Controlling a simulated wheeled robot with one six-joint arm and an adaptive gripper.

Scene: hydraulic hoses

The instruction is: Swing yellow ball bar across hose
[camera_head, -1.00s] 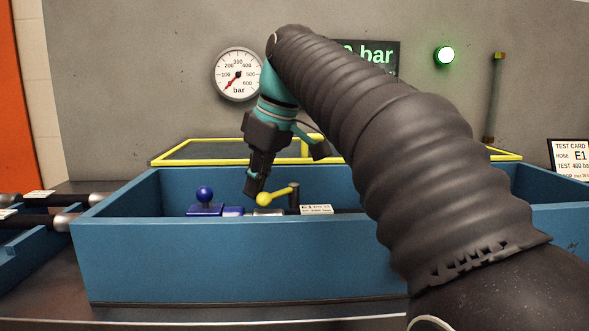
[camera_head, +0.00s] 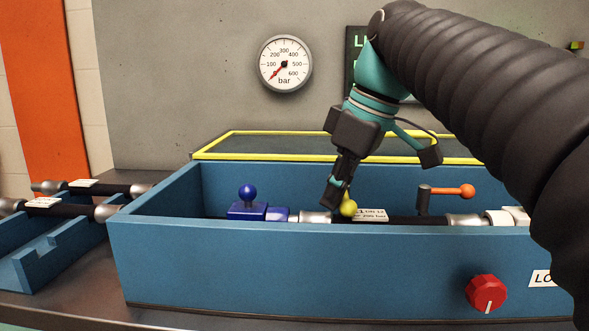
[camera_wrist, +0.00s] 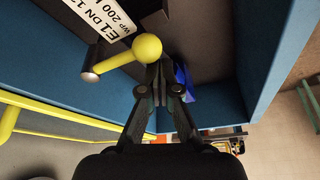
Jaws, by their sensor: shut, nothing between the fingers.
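The yellow ball (camera_head: 348,207) sits just right of my fingertips in the head view, with its bar largely hidden. In the wrist view the yellow ball (camera_wrist: 146,47) is at upper centre, and its short bar runs left to a dark pivot post (camera_wrist: 91,65). My gripper (camera_head: 329,204) is shut and empty, pointing down into the blue trough. In the wrist view its fingertips (camera_wrist: 165,78) are right beside the ball; I cannot tell whether they touch. The black hose (camera_head: 415,220) lies along the trough, with a white tag.
A blue ball knob on a blue block (camera_head: 247,204) is at left in the blue trough (camera_head: 220,265). An orange ball bar (camera_head: 447,191) points right. A red knob (camera_head: 486,293) is on the trough front. A yellow-rimmed panel (camera_head: 300,146) is behind. The gauge (camera_head: 286,64) needle is low.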

